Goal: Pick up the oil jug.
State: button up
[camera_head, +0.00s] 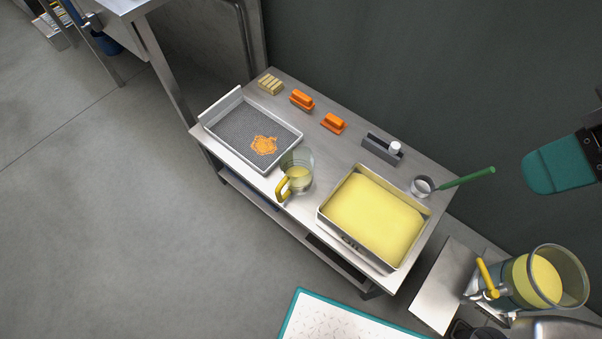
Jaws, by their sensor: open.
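The oil jug (299,174) is a clear jug with a yellow handle and some pale yellow liquid in it. It stands upright on the steel table, between the grey tray and the pan of yellow liquid, near the table's front edge. Its handle points down and to the left. My gripper (560,165) shows only in part at the right edge, as a teal finger on a dark mount. It is open, well to the right of the jug and apart from it; the rest is cut off by the frame.
On the table (330,150) are a white-rimmed tray (225,160) with orange bits, a pan (375,218), two orange-handled brushes (302,99), a dark holder (381,149) and a green-handled ladle (465,178). A clear vessel of yellow liquid (540,280) stands at lower right. Floor at left is clear.

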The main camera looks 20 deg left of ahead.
aim_at(296, 164)
jog(key=k, duration=0.5)
jog(key=u, duration=2.3)
jog(key=i, duration=1.95)
jog(key=z, duration=3.45)
